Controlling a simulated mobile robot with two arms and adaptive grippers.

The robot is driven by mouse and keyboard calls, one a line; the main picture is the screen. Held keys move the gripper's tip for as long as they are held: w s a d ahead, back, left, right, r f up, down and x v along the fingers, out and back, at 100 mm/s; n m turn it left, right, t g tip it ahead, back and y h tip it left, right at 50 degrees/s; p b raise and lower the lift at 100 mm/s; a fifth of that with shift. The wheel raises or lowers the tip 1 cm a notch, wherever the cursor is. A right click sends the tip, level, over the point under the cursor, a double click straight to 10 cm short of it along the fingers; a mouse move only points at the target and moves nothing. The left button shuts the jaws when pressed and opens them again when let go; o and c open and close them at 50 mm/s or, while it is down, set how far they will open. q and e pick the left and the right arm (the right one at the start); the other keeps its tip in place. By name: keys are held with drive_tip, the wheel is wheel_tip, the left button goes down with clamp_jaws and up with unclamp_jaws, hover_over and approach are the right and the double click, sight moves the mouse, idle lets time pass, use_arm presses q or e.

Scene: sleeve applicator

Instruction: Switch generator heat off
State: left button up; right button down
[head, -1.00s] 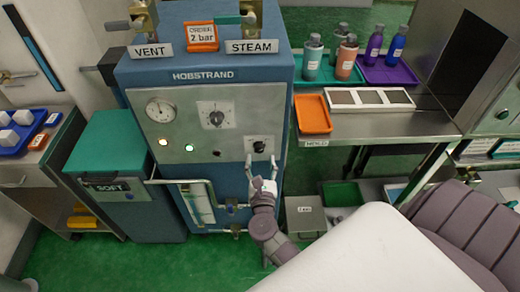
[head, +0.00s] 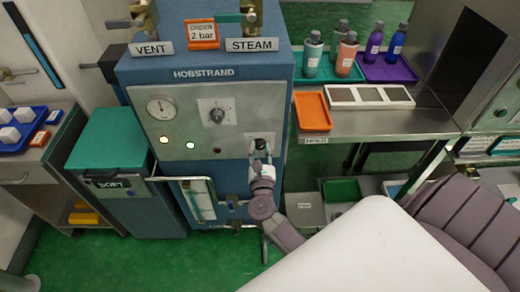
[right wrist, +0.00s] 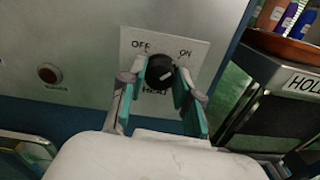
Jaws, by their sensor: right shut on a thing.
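The blue generator (head: 222,75) has a grey front panel (head: 185,105). Its black heat knob (right wrist: 160,72) sits on a white plate marked OFF at left and ON at right, with a partly hidden HEAT label below. A pale mark shows on the knob, but I cannot tell clearly which word it points to. My right gripper (right wrist: 161,84) is shut on the knob, one teal-padded finger at each side. In the head view the right gripper (head: 260,150) covers part of the knob plate. My left gripper is out of view.
A red button (right wrist: 50,73) is left of the knob. A steel bench (head: 385,125) stands close at right.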

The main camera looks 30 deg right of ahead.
drive_tip(key=shift+n, duration=0.3)
drive_tip(key=n+p, duration=0.1)
drive_tip(key=n, duration=0.2)
drive_tip(key=shift+n, duration=0.3)
drive_tip(key=n+p, duration=0.1)
drive_tip(key=n, duration=0.3)
drive_tip(key=n+p, duration=0.1)
drive_tip(key=n, duration=0.4)
drive_tip(key=shift+p, duration=0.35)
drive_tip(key=n+p, duration=0.1)
drive_tip(key=n, duration=0.3)
drive_tip(key=shift+a+f+n, duration=0.1)
drive_tip(key=shift+n, duration=0.2)
drive_tip(key=c, duration=0.8)
unclamp_jaws()
